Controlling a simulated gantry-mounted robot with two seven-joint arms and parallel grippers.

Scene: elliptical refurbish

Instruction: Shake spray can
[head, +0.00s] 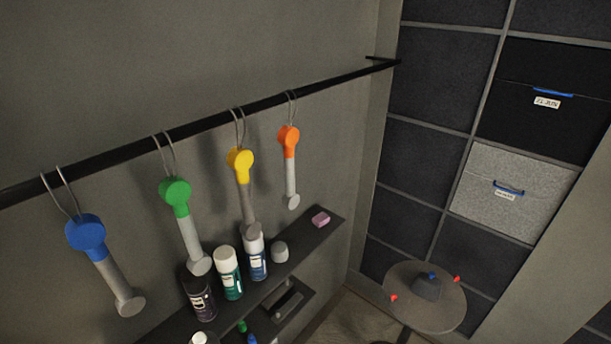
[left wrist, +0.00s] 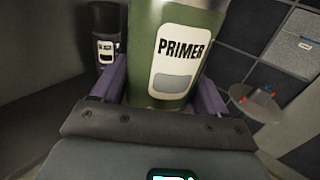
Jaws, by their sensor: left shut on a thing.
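In the left wrist view, an olive-green spray can (left wrist: 178,55) with a white label reading PRIMER stands large between the purple fingers of my left gripper (left wrist: 162,88). The gripper is shut on the can's body. The can's top is cut off by the frame edge and its base is hidden behind the gripper. I do not see this can or either gripper in the head view. My right gripper shows in neither view.
A wall shelf (head: 300,240) holds a dark can (head: 200,299), a teal can (head: 230,280), a blue can (head: 257,262) and a pink block (head: 320,219). Several coloured tools hang from a black rail (head: 215,122). A round stool (head: 455,315) stands below a cubby unit (head: 425,100).

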